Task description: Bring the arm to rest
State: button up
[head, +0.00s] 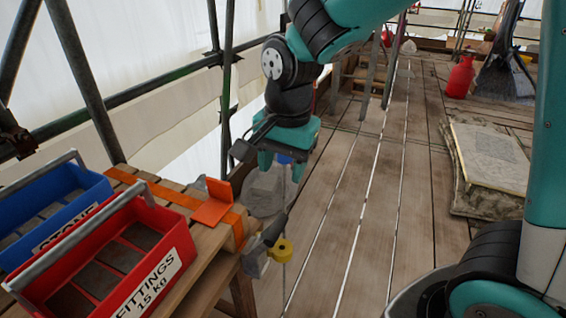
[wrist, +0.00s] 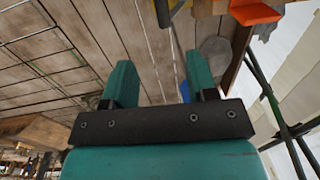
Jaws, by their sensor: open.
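My gripper (head: 279,172) hangs from my teal and black arm, beyond the bench end and above the plank deck. In the wrist view my gripper (wrist: 160,82) shows two teal fingers spread wide apart. Nothing is between the fingers; only deck boards show behind them. In the head view the fingers point down, and a grey bag-like lump and a small blue item lie behind them.
A red FITTINGS tote (head: 172,268) and a blue tote (head: 88,186) stand on the wooden bench at left. Scaffold poles line the left. The deck's middle is clear.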

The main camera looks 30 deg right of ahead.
dwell(0.4)
jog(key=s+a+r+n+y, duration=0.1)
jog(key=s+a+r+n, duration=0.1)
jog(key=s+n, duration=0.5)
jog(key=s+a+r+n+y, duration=0.2)
jog(key=s+n, duration=0.6)
jog(key=n, duration=0.2)
jog(key=shift+s+a+r+g+y, duration=0.2)
jog(key=shift+r+g+y, duration=0.1)
jog(key=shift+g, duration=0.1)
